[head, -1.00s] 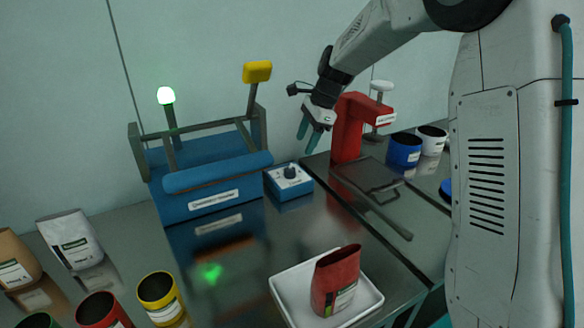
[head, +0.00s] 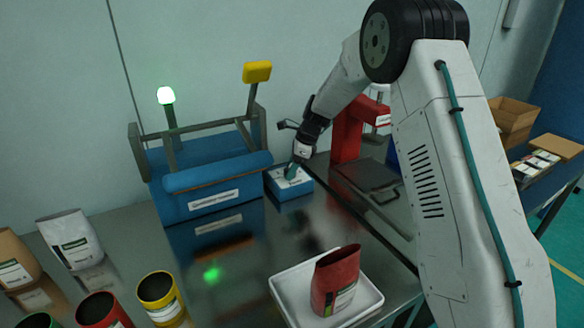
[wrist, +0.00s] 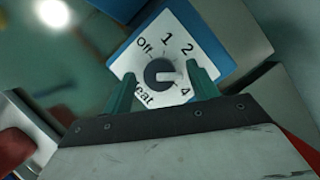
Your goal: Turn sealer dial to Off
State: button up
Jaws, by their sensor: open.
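The sealer dial is a dark round knob (wrist: 158,73) on a white face (wrist: 178,40) atop a small blue box (head: 276,184). In the wrist view the face reads Off at upper left, then 1, 2 and 4 clockwise, with a partly covered "Heat" at lower left. A light mark on the knob appears to face right, between 2 and 4; a finger covers part of that side. My gripper (head: 292,170) is open over the box. Its two teal fingers stand on either side of the knob; whether they touch it I cannot tell.
A red sealer press (head: 346,130) stands close on the right. A white tray (head: 283,300) with a red pouch (head: 334,280) lies in front. Bare metal table lies between.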

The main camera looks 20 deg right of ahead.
jog(key=shift+c, duration=0.3)
jog(key=c, duration=0.9)
jog(key=shift+c, duration=0.2)
jog(key=shift+n, duration=0.4)
jog(key=n+g, duration=0.1)
jog(key=n, duration=0.1)
jog(key=n+g, duration=0.1)
jog(key=n, duration=0.1)
jog(key=shift+w+n, duration=0.2)
jog(key=shift+n, duration=0.1)
jog(key=n, duration=0.2)
jog(key=n+g, duration=0.1)
jog(key=n, duration=0.1)
jog(key=shift+w+a+n+g, duration=0.1)
jog(key=shift+n+g, duration=0.2)
jog(key=n+g+h, duration=0.1)
jog(key=n, duration=0.2)
jog(key=n+h, duration=0.1)
jog(key=n, duration=0.3)
jog(key=shift+w+a+g, duration=0.1)
jog(key=shift+w+g, duration=0.05)
jog(key=shift+g, duration=0.25)
jog(key=n+h, duration=0.1)
jog(key=n, duration=0.2)
jog(key=n+h, duration=0.2)
jog(key=n, duration=0.1)
jog(key=shift+a+n, duration=0.2)
jog(key=shift+n, duration=0.2)
